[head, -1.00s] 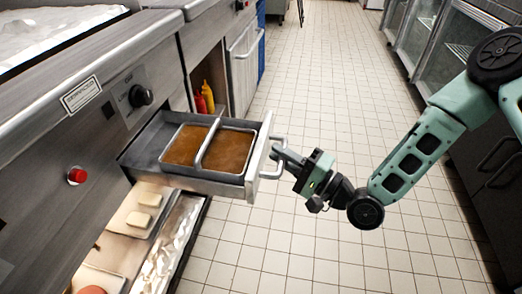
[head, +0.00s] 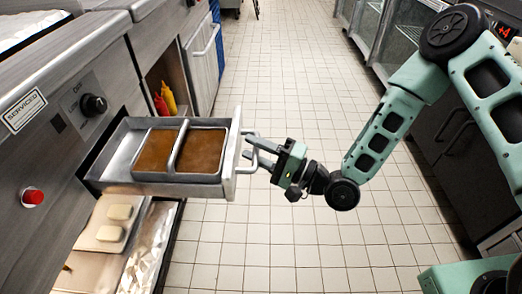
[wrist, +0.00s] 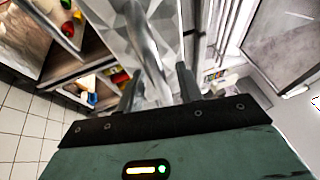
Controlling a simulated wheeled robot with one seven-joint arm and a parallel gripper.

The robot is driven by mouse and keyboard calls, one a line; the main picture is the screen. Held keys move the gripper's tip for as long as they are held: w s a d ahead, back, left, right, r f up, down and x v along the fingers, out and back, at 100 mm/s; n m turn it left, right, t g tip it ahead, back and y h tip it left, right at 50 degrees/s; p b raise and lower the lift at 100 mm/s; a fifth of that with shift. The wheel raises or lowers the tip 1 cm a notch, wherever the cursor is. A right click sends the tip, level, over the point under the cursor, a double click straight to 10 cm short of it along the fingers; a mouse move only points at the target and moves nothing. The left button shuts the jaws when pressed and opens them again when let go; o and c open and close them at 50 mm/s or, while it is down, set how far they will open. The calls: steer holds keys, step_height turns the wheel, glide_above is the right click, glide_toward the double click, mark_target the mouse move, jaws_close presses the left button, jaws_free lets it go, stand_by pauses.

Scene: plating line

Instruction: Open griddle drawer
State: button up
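The griddle drawer (head: 115,170) stands pulled out from the steel counter, with two pans of brown contents (head: 155,150) inside. Its pale front panel carries a bar handle (head: 264,163). My gripper (head: 249,147) is at the handle from the right, its two fingers apart and reaching past the bar. In the wrist view the fingers (wrist: 158,88) are spread with the handle bar (wrist: 145,45) running between them. A clear gap shows beside the bar, so the gripper looks open around the handle. Exact contact with the bar cannot be told.
A black knob (head: 94,104) and a red button (head: 33,197) are on the counter front. Below the drawer is a shelf with pale blocks (head: 115,223) and foil. Red and yellow bottles (head: 168,99) stand in an alcove. The tiled floor (head: 290,245) right of the drawer is clear.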

steer(key=p+v, duration=0.1)
steer(key=v, duration=1.6)
steer(key=shift+s+d, duration=0.15)
